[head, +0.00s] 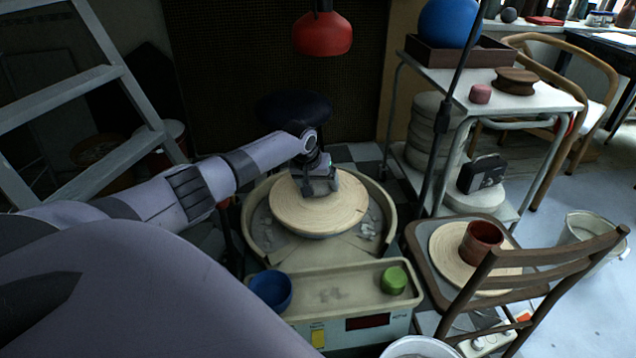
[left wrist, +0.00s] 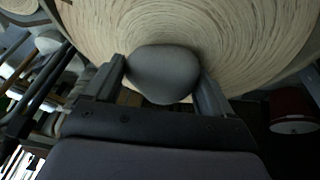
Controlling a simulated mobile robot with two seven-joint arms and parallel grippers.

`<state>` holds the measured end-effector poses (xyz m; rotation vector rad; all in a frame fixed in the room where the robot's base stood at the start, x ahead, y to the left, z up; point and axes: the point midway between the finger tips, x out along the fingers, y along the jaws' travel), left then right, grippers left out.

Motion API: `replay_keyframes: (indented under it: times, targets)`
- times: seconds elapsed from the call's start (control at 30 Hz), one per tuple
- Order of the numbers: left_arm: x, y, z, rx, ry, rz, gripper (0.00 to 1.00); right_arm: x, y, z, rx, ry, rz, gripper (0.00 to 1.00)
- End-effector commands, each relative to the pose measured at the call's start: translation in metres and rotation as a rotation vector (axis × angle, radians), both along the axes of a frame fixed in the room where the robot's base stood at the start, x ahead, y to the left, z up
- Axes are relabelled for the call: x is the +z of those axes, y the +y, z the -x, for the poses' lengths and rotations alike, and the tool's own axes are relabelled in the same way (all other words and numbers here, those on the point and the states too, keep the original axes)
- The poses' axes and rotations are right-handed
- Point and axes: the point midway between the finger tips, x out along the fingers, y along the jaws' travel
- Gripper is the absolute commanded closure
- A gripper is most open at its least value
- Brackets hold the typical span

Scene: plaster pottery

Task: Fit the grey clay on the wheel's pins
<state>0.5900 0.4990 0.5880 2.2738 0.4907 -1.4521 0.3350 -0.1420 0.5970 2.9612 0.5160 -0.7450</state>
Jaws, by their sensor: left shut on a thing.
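The pottery wheel (head: 345,215) has a round, pale wooden top, seen in the head view and filling the top of the left wrist view (left wrist: 235,40). My left gripper (head: 318,188) is over the far part of this disc. In the left wrist view the gripper (left wrist: 160,85) is shut on the grey clay (left wrist: 162,72), a smooth rounded lump between its two fingers. The clay is mostly hidden by the gripper in the head view. I cannot tell whether it touches the disc, and no pins can be made out. My right gripper is not in view.
A blue bowl (head: 271,289) and a green pot (head: 394,280) stand on the wheel's front ledge. A chair (head: 540,265) at the right bears a round board with a red-brown pot (head: 481,242). A red lamp (head: 323,34) hangs behind the wheel; a ladder (head: 60,98) stands left.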

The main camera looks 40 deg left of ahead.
Motion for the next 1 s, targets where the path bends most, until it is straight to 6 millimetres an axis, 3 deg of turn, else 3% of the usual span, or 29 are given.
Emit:
replay_keyframes:
  times: [1.0]
  targets:
    - [-0.010, 0.000, -0.002, 0.000, -0.008, 0.000, 0.93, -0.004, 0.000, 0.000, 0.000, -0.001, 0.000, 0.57]
